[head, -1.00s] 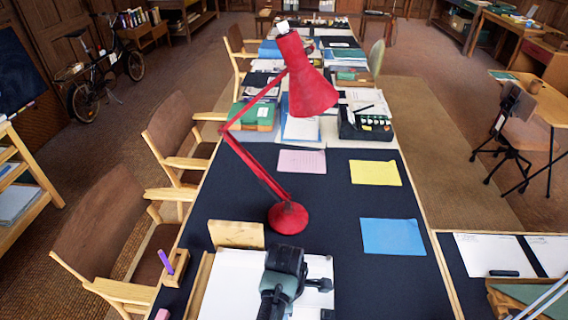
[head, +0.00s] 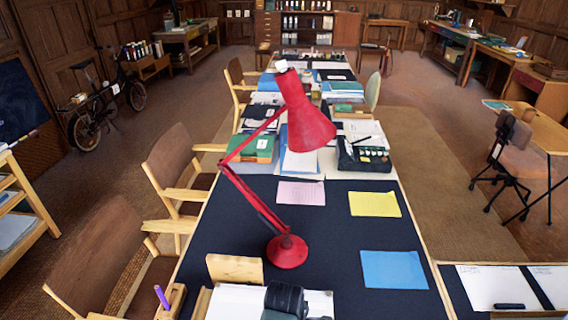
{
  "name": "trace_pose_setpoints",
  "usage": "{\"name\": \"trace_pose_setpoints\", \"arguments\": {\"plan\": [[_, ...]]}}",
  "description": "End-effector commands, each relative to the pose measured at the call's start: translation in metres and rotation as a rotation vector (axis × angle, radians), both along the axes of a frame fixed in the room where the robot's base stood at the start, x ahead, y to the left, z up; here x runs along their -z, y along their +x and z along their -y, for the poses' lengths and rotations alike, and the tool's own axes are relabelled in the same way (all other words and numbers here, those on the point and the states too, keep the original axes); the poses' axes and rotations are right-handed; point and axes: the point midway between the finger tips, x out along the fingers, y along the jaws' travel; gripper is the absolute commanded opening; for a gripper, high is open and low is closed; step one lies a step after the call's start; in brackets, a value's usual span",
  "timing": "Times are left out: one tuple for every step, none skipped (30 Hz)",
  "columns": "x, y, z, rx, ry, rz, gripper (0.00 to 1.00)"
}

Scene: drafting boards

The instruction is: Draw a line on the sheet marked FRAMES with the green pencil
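No green pencil can be made out. Two white sheets lie on the dark board at the right: the left sheet (head: 487,285) and the right sheet (head: 553,284). Each has small writing along its top edge, too small to read, so I cannot tell which is marked FRAMES. Another white sheet (head: 232,304) lies at the near edge of the main table, mostly cut off by the frame. A dark rounded part of my arm shows in front of it at the bottom centre. My gripper's fingers are not visible.
A red lamp (head: 287,251) stands on the dark table (head: 330,225). Blue (head: 393,269), yellow (head: 374,204) and pink (head: 300,193) papers lie around it. A purple pen (head: 161,297) stands in a wooden holder (head: 177,298). A black marker (head: 509,306) lies on the right-hand board.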

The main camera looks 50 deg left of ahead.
Motion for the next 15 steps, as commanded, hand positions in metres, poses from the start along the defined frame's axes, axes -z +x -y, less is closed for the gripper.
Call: {"name": "trace_pose_setpoints", "arguments": {"plan": [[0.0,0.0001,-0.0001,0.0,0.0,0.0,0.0],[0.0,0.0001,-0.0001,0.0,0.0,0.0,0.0],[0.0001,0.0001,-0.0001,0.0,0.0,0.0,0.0],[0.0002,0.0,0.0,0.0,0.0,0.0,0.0],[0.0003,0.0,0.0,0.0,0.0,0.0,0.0],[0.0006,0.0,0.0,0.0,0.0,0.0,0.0],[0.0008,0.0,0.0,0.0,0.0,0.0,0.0],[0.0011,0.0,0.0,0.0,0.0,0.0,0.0],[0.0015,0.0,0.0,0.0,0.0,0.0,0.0],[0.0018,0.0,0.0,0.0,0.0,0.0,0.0],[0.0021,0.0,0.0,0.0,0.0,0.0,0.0],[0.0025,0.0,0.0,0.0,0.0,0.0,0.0],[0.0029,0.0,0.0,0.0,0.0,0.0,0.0],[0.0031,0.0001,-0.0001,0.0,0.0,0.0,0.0],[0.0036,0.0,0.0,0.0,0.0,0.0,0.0]]}}
